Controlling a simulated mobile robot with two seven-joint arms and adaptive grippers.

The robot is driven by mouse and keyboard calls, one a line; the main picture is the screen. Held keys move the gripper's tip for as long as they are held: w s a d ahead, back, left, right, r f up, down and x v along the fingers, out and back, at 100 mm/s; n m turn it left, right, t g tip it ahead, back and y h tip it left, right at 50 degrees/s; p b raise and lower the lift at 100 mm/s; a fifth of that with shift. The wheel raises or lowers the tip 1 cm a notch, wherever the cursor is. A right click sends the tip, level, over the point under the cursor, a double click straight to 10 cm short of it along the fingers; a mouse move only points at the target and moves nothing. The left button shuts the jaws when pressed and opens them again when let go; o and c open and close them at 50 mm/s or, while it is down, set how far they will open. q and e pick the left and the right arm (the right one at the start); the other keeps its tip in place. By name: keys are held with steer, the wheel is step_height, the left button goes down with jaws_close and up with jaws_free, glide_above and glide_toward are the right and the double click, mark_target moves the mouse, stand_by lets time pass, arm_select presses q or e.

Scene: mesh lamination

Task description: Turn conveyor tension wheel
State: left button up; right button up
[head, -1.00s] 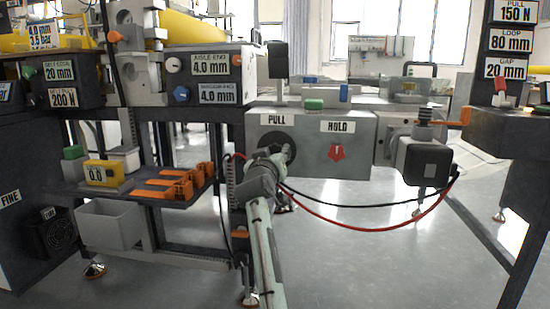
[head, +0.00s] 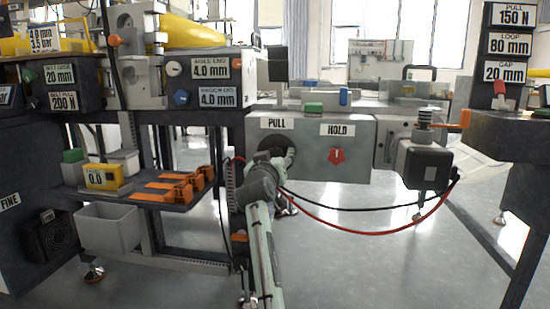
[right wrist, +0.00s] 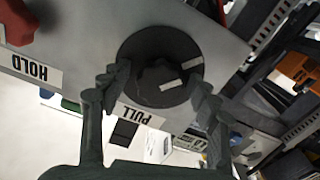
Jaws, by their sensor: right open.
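A dark round wheel (right wrist: 160,60) sits on the grey box face beside the PULL label (right wrist: 141,117), seen close up in the right wrist view. It carries two short pale marks. In the head view the wheel (head: 268,143) is partly hidden by my right arm. My right gripper (right wrist: 158,90) is open, with one finger on each side of the wheel's near part. Whether the fingers touch its rim I cannot tell. In the head view the right gripper (head: 281,158) is small, in front of the wheel. My left gripper is not in view.
A red knob (head: 337,156) under the HOLD label (head: 337,130) is right of the wheel. A black and a red cable (head: 400,229) hang below the box. A shelf with orange parts (head: 178,190) stands left. Open floor lies at right.

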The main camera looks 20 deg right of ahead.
steer(key=v, duration=1.2)
steer(key=shift+s, duration=0.1)
